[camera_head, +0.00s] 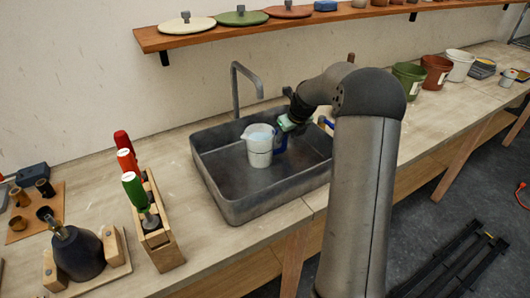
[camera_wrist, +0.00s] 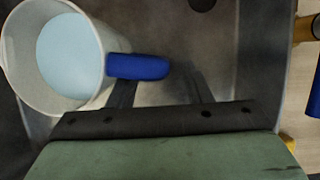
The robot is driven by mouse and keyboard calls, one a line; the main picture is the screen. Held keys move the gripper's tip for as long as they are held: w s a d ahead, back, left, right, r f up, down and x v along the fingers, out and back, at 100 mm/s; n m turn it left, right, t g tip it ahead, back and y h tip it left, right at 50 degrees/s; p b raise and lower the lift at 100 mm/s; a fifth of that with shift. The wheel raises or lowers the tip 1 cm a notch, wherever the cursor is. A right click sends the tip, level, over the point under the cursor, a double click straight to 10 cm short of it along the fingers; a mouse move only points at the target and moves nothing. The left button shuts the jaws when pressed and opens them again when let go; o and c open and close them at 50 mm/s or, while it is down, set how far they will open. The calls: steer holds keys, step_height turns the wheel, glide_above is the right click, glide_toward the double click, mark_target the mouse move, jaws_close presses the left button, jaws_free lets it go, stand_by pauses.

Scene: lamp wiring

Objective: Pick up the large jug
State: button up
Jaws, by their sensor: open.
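A large white jug (camera_head: 259,146) with a blue handle stands upright in the grey sink (camera_head: 215,180). In the wrist view the jug (camera_wrist: 14,48) is at the upper left, with pale blue inside it. Its blue handle (camera_wrist: 140,66) points right, toward my fingers. My gripper (camera_wrist: 160,84) is open and empty, with the handle over the left finger and reaching into the space between the fingers. Whether the fingers touch the handle, I cannot tell. In the head view my gripper (camera_head: 284,127) is just right of the jug, above the sink; its fingertips are hard to make out.
A faucet (camera_head: 236,85) rises behind the sink. A wooden rack (camera_head: 158,225) with several coloured-handled tools stands left of the sink. A shelf (camera_head: 160,40) with lids runs along the wall. Another blue piece (camera_head: 328,122) shows beside my arm, mostly hidden.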

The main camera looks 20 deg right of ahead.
steer(key=x, duration=0.2)
steer(key=shift+w+f+b, duration=0.2)
steer(key=shift+f+b, duration=0.15)
steer(key=shift+f, duration=0.05)
jaws_close()
steer(key=shift+r, duration=0.15)
steer(key=shift+r, duration=0.15)
